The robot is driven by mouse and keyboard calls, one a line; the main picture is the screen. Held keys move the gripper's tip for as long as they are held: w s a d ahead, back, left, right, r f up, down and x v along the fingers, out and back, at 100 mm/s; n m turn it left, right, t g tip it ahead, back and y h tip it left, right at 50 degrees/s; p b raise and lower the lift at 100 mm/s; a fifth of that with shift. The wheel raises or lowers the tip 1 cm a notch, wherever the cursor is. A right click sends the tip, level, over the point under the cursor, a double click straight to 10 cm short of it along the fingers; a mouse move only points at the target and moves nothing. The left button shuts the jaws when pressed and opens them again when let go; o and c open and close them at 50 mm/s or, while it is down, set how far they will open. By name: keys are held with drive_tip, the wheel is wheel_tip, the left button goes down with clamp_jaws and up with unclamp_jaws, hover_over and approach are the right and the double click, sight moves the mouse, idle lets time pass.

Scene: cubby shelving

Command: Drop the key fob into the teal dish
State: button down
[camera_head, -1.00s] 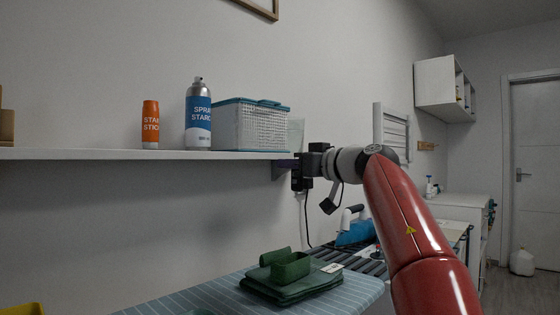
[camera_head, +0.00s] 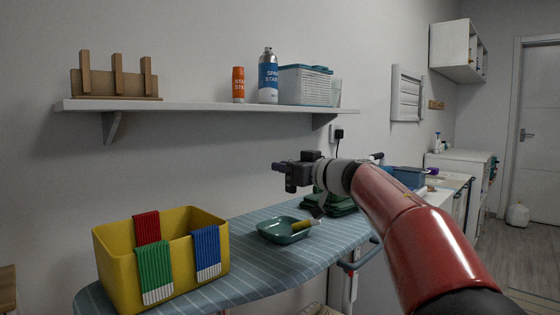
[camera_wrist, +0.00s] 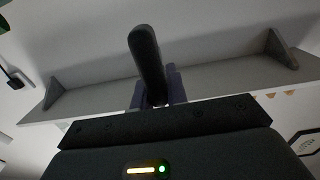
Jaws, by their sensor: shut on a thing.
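The teal dish (camera_head: 270,231) sits on the striped ironing board, with a yellow-ended item (camera_head: 302,223) at its right side. My gripper (camera_head: 277,167) is above the dish, well clear of it, pointing left. In the wrist view my gripper (camera_wrist: 157,93) is shut on a dark elongated thing, the key fob (camera_wrist: 147,50), which sticks out past the fingers. In the head view the fob is too small and dark to tell from the fingers.
A yellow bin (camera_head: 120,270) with red, green and blue cloths stands on the ironing board (camera_head: 240,278), left of the dish. Folded green cloths (camera_head: 343,207) lie behind it. A wall shelf (camera_head: 200,106) with a spray can (camera_head: 268,78) and basket (camera_head: 305,86) is above.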

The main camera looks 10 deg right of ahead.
sight(287, 189)
drive_tip(key=shift+f+b, duration=2.75)
drive_tip(key=shift+f, duration=0.05)
drive_tip(key=c, duration=1.3)
unclamp_jaws()
